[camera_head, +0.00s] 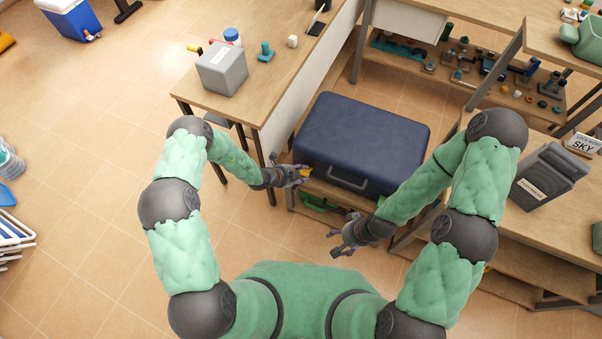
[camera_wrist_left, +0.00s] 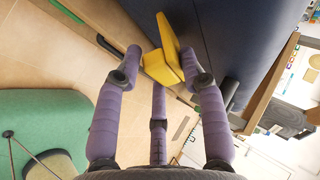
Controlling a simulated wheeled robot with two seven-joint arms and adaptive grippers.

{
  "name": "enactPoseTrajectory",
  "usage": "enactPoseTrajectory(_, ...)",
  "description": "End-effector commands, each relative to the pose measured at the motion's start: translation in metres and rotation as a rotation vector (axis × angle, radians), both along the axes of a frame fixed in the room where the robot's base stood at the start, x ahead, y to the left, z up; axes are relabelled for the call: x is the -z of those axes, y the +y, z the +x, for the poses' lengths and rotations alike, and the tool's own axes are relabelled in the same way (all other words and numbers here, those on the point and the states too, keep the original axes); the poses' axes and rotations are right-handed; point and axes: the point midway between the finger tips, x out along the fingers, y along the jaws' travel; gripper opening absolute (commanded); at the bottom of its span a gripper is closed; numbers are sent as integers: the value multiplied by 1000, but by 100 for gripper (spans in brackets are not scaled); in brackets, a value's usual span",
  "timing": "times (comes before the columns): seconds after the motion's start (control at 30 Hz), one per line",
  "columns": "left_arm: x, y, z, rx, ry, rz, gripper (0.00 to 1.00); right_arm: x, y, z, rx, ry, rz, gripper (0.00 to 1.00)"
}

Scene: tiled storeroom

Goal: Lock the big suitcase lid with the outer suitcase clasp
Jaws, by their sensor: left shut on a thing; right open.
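The big suitcase (camera_head: 362,140) is dark blue and lies flat with its lid down on a low wooden shelf. Its handle (camera_head: 347,181) is on the side facing me. A yellow clasp (camera_head: 306,172) is at the left end of that front side; it also shows in the left wrist view (camera_wrist_left: 163,67), looking tilted out from the suitcase. My left gripper (camera_head: 302,174) is at this clasp with its fingers closed around it. My right gripper (camera_head: 339,241) is open and empty, below and in front of the suitcase. A second clasp on the right is not visible.
A wooden table (camera_head: 266,86) with a grey box (camera_head: 222,69) stands left of the suitcase. Another table (camera_head: 566,208) with a dark grey bin (camera_head: 548,178) stands at the right. A green object (camera_head: 318,203) lies below the suitcase. The floor at the left is mostly open.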

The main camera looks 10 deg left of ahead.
Motion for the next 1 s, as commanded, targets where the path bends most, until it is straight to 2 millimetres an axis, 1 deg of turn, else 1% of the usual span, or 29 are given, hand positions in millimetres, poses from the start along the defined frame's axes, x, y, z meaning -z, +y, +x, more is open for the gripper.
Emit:
enactPoseTrajectory(0.03, 4, -1, -6, 1, 16, 0, 8, 0, 0, 0, 0, 0, 0, 71)
enactPoseTrajectory(0.23, 5, -1, -6, 1, 17, 1, 8, 0, 0, 0, 0, 0, 0, 71)
enactPoseTrajectory(0.27, 5, -1, -6, 1, 17, 1, 46, 0, 0, 0, 0, 0, 0, 71)
enactPoseTrajectory(0.3, 5, -1, -6, 1, 16, 0, 56, 0, 0, 0, 0, 0, 0, 71)
enactPoseTrajectory(0.6, 2, 0, -3, 1, 7, 0, 56, 0, 0, 0, 0, 0, 0, 71)
enactPoseTrajectory(0.73, -2, 3, -4, -1, 5, 1, 56, 0, 0, 0, 0, 0, 0, 71)
enactPoseTrajectory(0.87, -11, 12, -10, -3, 4, 0, 56, 0, 0, 0, 0, 0, 0, 71)
enactPoseTrajectory(1.0, -26, 24, -22, -2, 5, 1, 56, 0, 0, 0, 0, 0, 0, 71)
